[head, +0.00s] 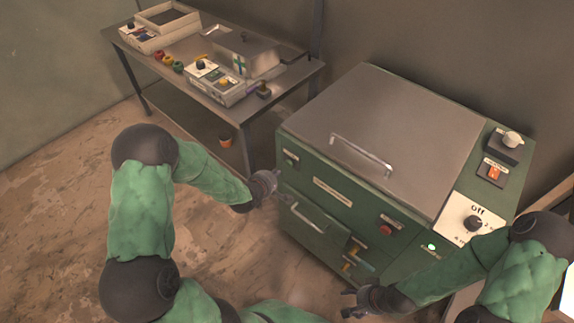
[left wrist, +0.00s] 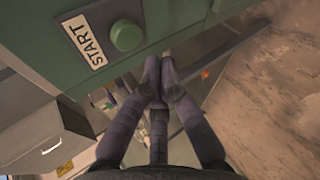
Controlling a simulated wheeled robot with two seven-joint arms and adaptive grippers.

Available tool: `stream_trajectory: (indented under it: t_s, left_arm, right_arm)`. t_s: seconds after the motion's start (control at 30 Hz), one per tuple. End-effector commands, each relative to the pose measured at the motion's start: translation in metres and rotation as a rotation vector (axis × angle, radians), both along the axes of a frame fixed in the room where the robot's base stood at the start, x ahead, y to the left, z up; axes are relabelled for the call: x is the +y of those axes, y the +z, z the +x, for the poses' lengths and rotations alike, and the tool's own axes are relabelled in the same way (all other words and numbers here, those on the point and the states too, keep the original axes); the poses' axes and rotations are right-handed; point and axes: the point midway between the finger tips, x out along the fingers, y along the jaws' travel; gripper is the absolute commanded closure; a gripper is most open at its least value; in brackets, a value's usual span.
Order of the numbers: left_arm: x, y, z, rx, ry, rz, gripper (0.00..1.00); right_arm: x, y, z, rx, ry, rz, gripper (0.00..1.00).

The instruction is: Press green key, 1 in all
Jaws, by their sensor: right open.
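A round green key (left wrist: 126,35) shows in the left wrist view on a green panel, beside a white START label (left wrist: 84,40). My left gripper's dark fingers (left wrist: 159,72) are drawn together and empty; their tips appear a little below and right of the key, apart from it. In the head view my left gripper (head: 268,187) is by the left front of the green machine (head: 340,195). A small lit green round spot (head: 432,246) is on its front at right; I cannot tell whether it is the same key. My right gripper (head: 362,301) is open and empty, low before the front.
The machine has a metal lid with a handle (head: 362,155), a red button (head: 386,229), a drawer handle (head: 308,218) and a white dial panel (head: 472,222). A side table (head: 270,88) holds several devices. Bare floor (head: 60,180) lies at left.

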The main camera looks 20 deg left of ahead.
Motion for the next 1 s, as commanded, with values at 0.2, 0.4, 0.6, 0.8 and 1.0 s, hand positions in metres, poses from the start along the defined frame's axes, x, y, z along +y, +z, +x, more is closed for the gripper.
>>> stream_trajectory:
  t_s: [0.2,0.4,0.6,0.8,1.0]
  left_arm:
    - [0.007,0.0,-0.018,0.002,0.002,-0.001,1.0]
    - [0.009,0.0,-0.028,-0.001,0.002,0.0,1.0]
    - [0.009,0.0,-0.028,0.0,0.001,-0.001,1.0]
    - [0.009,0.0,-0.028,0.0,0.001,-0.001,1.0]
    - [0.009,0.0,-0.028,0.0,0.0,0.0,1.0]
  right_arm:
    - [0.0,0.001,0.0,0.0,0.0,0.0,0.37]
    - [0.0,0.002,0.0,0.0,0.0,0.0,0.37]
    - [0.0,0.001,0.0,0.0,0.0,0.0,0.37]
    - [0.0,0.001,0.0,0.0,0.0,0.0,0.37]
    - [0.0,0.001,0.0,0.0,0.0,0.0,0.37]
